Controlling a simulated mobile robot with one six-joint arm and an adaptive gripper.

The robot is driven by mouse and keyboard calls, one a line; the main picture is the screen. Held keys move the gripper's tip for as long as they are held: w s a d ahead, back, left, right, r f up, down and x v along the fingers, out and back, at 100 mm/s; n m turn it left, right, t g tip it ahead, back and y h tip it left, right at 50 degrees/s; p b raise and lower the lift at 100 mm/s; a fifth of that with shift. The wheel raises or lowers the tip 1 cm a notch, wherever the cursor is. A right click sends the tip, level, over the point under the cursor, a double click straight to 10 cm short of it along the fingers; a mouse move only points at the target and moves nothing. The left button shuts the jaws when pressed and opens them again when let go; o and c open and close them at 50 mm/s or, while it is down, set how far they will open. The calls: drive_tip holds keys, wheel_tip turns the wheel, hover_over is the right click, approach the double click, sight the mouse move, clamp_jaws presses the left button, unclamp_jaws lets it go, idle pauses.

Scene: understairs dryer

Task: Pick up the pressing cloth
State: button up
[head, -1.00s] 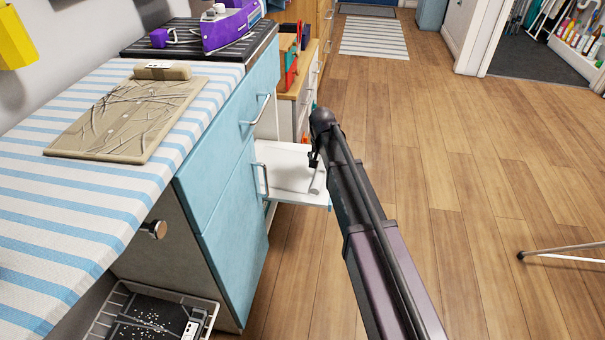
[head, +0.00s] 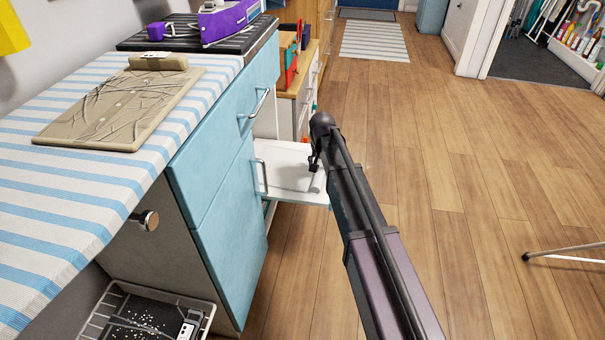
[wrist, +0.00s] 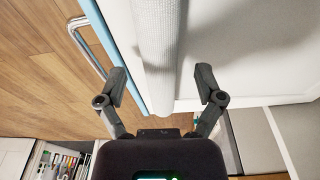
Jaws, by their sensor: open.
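A white roll, which looks like the pressing cloth (head: 316,183), lies on a white pull-out shelf (head: 285,160) beside the blue cabinet. In the wrist view the white roll (wrist: 158,40) runs away from me, with its near end between my two fingers. My gripper (head: 315,163) is over the shelf, close to the roll. In the wrist view my gripper (wrist: 161,84) is open, with a gap on each side of the roll. I cannot tell whether the fingers reach down around it.
The blue cabinet (head: 235,190) with metal handles stands left of the shelf. A striped counter cover (head: 60,200) holds a beige board (head: 115,110). A wire basket (head: 110,315) sits below. Wooden floor (head: 450,150) at right is largely clear.

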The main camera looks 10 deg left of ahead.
drive_tip(key=shift+w+f+b, duration=0.1)
drive_tip(key=shift+f+b, duration=0.4)
drive_tip(key=shift+f, duration=0.35)
clamp_jaws()
